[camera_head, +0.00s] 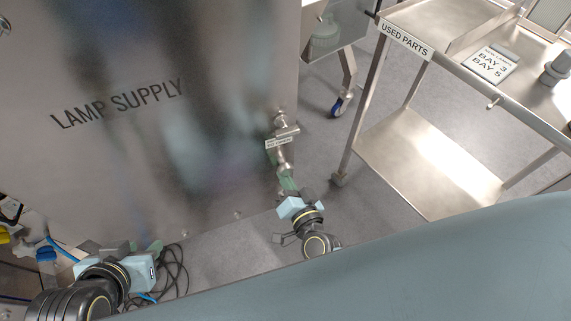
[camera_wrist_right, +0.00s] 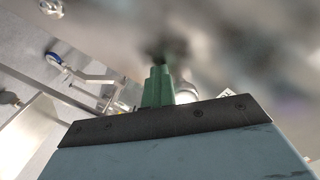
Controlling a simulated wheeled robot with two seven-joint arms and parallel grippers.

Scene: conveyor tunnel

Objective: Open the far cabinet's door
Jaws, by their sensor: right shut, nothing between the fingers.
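A large steel cabinet front (camera_head: 150,130) marked "LAMP SUPPLY" fills the left of the head view. Whether it is the far cabinet, I cannot tell. A metal handle (camera_head: 284,150) with a small white label stands near its right edge. I see no gap at that edge. My right gripper (camera_head: 287,182) is at the lower end of the handle; whether it touches is unclear. In the right wrist view its green fingers (camera_wrist_right: 158,85) are together and hold nothing, with blurred metal behind them. My left gripper (camera_head: 155,247) is low at the cabinet's bottom left; its finger gap is not clear.
A steel cart (camera_head: 430,160) marked "USED PARTS" stands at the right. A wheeled stand with a blue caster (camera_head: 338,106) is behind. Dark cables (camera_head: 175,268) lie on the floor near my left gripper. Grey floor shows between cabinet and cart.

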